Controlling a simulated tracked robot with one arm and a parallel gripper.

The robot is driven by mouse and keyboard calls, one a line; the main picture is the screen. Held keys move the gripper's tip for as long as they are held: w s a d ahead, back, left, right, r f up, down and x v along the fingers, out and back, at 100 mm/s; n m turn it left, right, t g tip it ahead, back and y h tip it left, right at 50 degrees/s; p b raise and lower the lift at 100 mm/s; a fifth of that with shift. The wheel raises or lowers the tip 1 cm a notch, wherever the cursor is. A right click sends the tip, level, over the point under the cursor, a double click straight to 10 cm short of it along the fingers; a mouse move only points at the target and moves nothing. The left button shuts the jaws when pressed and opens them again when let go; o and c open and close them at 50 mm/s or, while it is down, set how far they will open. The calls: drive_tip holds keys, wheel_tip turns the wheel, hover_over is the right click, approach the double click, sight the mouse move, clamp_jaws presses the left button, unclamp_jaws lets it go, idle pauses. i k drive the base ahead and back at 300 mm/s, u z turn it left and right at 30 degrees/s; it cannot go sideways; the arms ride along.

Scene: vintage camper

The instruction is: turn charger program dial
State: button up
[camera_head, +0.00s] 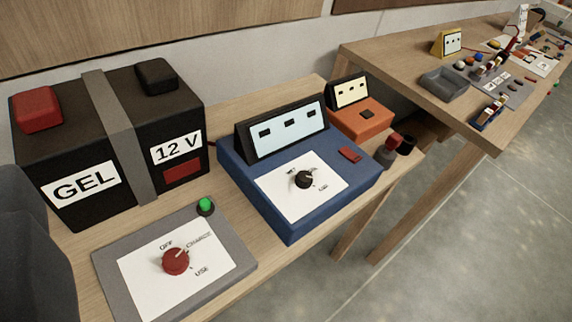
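The charger is most likely the blue box (290,215) on the wooden bench, with a tilted light-blue display (288,133) at its back. A black dial (304,180) sits on the white plate on its top. The small print around the dial is too small to read surely. A red button (350,155) is on the box right of the plate. My gripper's fingers are not in view, and nothing touches the dial. A dark grey rounded shape at the lower left edge may be part of my arm; I cannot tell.
A grey panel (125,265) with a red OFF/CHARGE/USE knob (176,261) and green lamp (205,205) lies in front left. A black GEL 12 V battery (50,150) stands behind it. An orange device (362,120) is behind right. A cluttered second table (395,70) stands right.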

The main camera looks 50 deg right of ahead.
sight(304, 179)
drive_tip(key=u, duration=0.05)
drive_tip(key=k, duration=1.05)
drive_tip(key=z, duration=0.85)
drive_tip(key=i, duration=1.6)
drive_tip(key=u, duration=0.75)
